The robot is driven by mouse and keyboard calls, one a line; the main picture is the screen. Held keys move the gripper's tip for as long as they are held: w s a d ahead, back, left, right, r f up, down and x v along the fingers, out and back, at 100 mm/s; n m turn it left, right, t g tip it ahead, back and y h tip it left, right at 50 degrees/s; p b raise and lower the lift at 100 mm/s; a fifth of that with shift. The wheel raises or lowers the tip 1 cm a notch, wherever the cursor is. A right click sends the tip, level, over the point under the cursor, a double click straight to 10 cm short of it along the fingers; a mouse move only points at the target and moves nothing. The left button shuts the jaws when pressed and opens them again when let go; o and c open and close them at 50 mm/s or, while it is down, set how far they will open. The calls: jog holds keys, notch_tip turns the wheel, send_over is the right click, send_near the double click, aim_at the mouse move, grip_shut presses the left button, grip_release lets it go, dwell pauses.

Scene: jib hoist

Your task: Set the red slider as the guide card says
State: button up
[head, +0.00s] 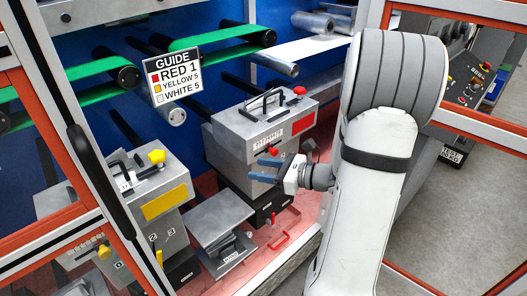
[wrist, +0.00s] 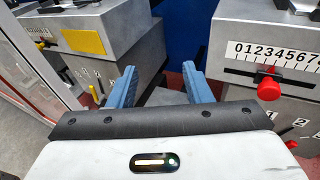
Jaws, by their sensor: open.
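The guide card (head: 172,76) hangs at upper left and reads RED 1, YELLOW 5, WHITE 5. The grey box with the red patch (head: 303,123) stands mid-picture, with a number scale (head: 265,143) on its front. In the wrist view the red slider (wrist: 268,90) sits at right, below the scale (wrist: 275,52); its stem is around 2 to 3, exact mark unclear. My gripper (head: 262,169) is open and empty in front of this box. In the wrist view its blue fingers (wrist: 158,72) point between two boxes, left of the red slider and apart from it.
A grey box with a yellow patch (head: 165,203) stands at left. A low grey block (head: 215,222) lies between the boxes. A red handle (head: 279,241) is near the front edge. Orange-framed panels (head: 70,150) flank the opening. Green belts (head: 220,52) run behind.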

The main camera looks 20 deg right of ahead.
aim_at(276, 153)
jog(key=w+d+f+m+t+h+b, duration=0.1)
jog(key=d+f+m+t+h, duration=0.1)
jog(key=d+m+t+h, duration=0.3)
jog(key=w+d+f+m, duration=0.1)
jog(key=d+f+m, duration=0.2)
jog(key=d, duration=0.3)
jog(key=shift+t, duration=0.3)
jog(key=x, duration=0.7)
jog(key=shift+w+d, duration=0.2)
jog(key=shift+w, duration=0.2)
jog(key=shift+c, duration=0.3)
grip_shut()
